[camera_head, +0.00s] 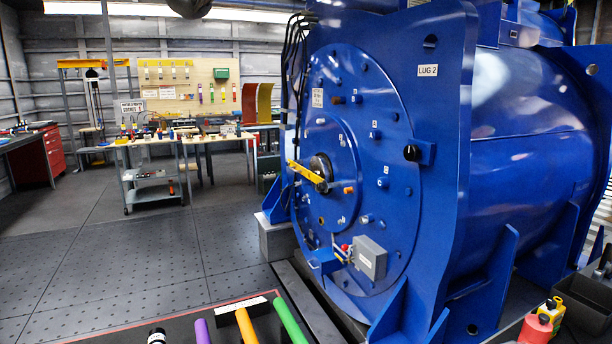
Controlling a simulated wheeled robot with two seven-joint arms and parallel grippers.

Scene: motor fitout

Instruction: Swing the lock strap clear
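A yellow strap (305,172), which looks like the lock strap, lies across the round blue end cover (340,120) of the big motor. It slopes down from upper left to lower right. Its right end is at the dark central shaft hub (320,167), and its left end reaches towards the cover's left edge. A short orange knob (348,190) sticks out just right of the strap's lower end. I cannot tell whether the strap is fastened. Neither of my grippers shows in the head view.
A grey box (369,257) with small red and yellow parts beside it sits low on the cover. The floor at left is clear.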

